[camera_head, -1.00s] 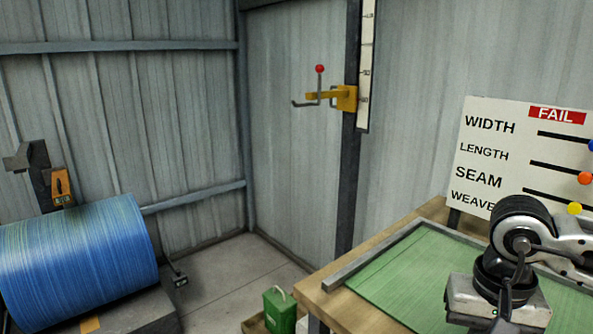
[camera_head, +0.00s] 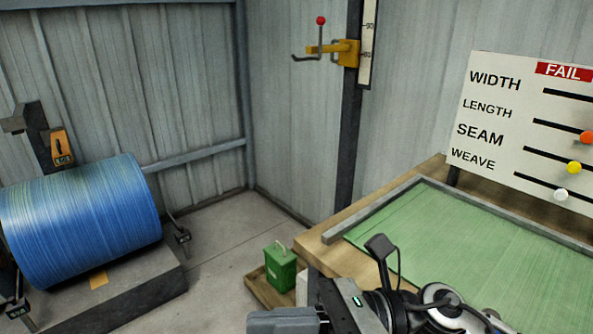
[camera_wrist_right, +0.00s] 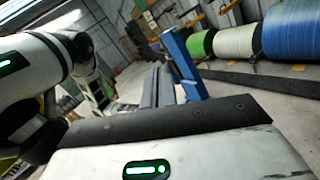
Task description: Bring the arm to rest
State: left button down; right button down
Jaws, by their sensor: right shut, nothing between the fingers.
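My right arm reaches in at the lower right of the head view, with my right gripper (camera_head: 287,320) low at the bottom edge, in front of the wooden table. Its fingertips are cut off or hard to make out there. In the right wrist view the two dark fingers (camera_wrist_right: 158,86) lie side by side, shut, with nothing held. My left gripper is in neither view.
The table (camera_head: 322,250) bears a green mat (camera_head: 440,240) inside a grey edge strip. A FAIL board (camera_head: 520,120) stands behind it. A green can (camera_head: 280,268) sits in a low tray beside the table. A blue roll (camera_head: 80,220) lies at left. Floor between is clear.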

jog(key=w+d+f+m+t+h, duration=0.3)
jog(key=m+t, duration=0.3)
jog(key=m, duration=0.6)
jog(key=w+d+f+m+t+h, duration=0.35)
jog(key=m+t, duration=0.35)
jog(key=m, duration=0.4)
jog(key=w+d+f+m+t+h, duration=0.25)
jog(key=m+t, duration=0.35)
jog(key=m, duration=0.6)
jog(key=s+d+f+m+g+h, duration=0.3)
jog(key=s+f+m, duration=0.2)
jog(key=f+m, duration=0.2)
jog(key=s+d+f+m+g+h, duration=0.3)
jog(key=f+m, duration=0.4)
jog(key=f, duration=0.5)
jog(key=shift+s+d+f+h, duration=0.2)
jog(key=shift+s+d+h, duration=0.3)
jog(key=shift+s+d, duration=0.55)
jog(key=shift+s+a, duration=0.2)
jog(key=shift+a, duration=0.1)
